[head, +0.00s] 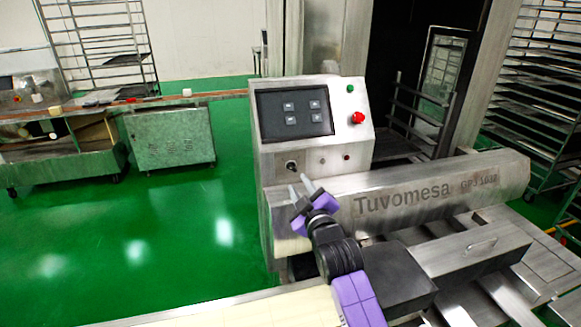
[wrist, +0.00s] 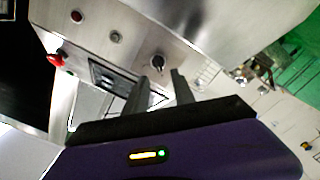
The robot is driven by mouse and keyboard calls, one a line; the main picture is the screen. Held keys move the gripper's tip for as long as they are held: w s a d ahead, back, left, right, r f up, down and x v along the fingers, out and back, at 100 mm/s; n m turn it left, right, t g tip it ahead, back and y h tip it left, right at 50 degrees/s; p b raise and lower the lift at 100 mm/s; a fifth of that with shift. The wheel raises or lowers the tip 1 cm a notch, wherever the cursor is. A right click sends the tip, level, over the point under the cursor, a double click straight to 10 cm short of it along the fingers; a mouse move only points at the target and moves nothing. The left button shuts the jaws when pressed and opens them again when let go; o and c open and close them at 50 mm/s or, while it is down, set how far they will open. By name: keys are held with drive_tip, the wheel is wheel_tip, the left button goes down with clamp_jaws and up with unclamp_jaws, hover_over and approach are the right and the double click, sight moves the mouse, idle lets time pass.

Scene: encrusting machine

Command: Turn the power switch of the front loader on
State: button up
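The front loader (head: 430,192) is a steel machine marked Tuvomesa, with a tilted control box (head: 275,153). The power switch looks to be the dark rotary knob (head: 291,166) at the lower left of the box's front face; it also shows in the wrist view (wrist: 158,62). The direction its handle points is too small to tell. My gripper (head: 297,181) is open and empty, its fingertips just below the knob in the head view. In the wrist view my gripper (wrist: 161,77) has its two fingers apart, with the knob just beyond the gap between the tips. Contact is not visible.
The box carries a dark screen (head: 295,113), a red mushroom button (head: 358,118), a green button (head: 350,88) and a small red button (head: 346,157). The loader's long steel body lies close to my arm on the right. Open green floor (head: 190,220) is at left.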

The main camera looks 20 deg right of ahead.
sight(291, 168)
drive_tip(key=shift+w+r+p, duration=0.2)
drive_tip(key=shift+w+p, duration=0.3)
drive_tip(key=shift+w, duration=3.3)
drive_tip(key=shift+c, duration=0.2)
clamp_jaws()
